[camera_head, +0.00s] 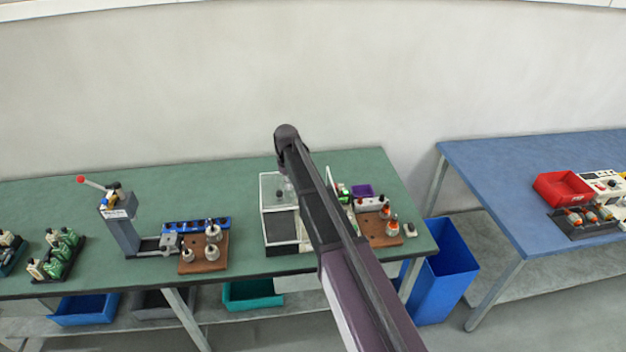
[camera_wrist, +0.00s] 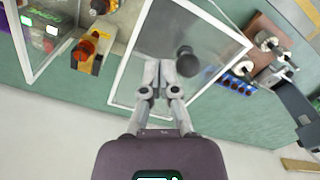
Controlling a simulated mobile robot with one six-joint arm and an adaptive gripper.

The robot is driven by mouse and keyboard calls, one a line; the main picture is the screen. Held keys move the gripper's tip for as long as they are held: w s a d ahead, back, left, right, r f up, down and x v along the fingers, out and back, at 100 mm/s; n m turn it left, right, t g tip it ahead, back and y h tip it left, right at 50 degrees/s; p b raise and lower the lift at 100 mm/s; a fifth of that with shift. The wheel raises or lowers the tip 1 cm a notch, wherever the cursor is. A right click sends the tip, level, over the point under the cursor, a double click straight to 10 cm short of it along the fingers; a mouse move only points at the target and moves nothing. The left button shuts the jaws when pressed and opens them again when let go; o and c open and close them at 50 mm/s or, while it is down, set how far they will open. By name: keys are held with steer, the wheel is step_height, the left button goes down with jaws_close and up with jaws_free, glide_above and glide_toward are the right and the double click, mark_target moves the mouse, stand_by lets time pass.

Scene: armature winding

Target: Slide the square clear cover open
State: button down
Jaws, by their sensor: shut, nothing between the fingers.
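The square clear cover (camera_wrist: 205,35) fills the upper middle of the wrist view. It has a white frame and a round black knob (camera_wrist: 187,62). In the head view the cover (camera_head: 270,187) is at the back of a white-framed box on the green table, partly hidden by my arm. My gripper (camera_wrist: 159,68) is shut and empty, with its fingertips over the cover just left of the knob in the wrist view. I cannot tell whether they touch the knob. In the head view my gripper (camera_head: 288,186) is small beside the arm.
Brown wooden blocks with parts stand on both sides of the box: one left (camera_head: 204,265), one right (camera_head: 376,239). A grey lever press (camera_head: 122,228) stands further left. A blue bin (camera_head: 446,275) stands on the floor between the green table and the blue table (camera_head: 490,170).

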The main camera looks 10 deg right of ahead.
steer(key=shift+r, duration=0.1)
stand_by(0.3)
steer(key=shift+d+r+p, duration=0.3)
steer(key=shift+r+p, duration=0.7)
steer(key=shift+d+r+p, duration=0.3)
steer(key=shift+r+p, duration=0.65)
steer(key=shift+p, duration=0.05)
steer(key=s+d+f+m+b, duration=0.2)
steer(key=s+d+f+b, duration=0.1)
steer(key=s, duration=0.6)
steer(key=s+d+f+m+b, duration=0.2)
steer(key=s+d+f+b, duration=0.2)
steer(key=s, duration=0.6)
steer(key=s+d+f+m+b, duration=0.2)
steer(key=s+d+f+b, duration=0.2)
steer(key=s, duration=0.6)
steer(key=shift+f+b, duration=0.7)
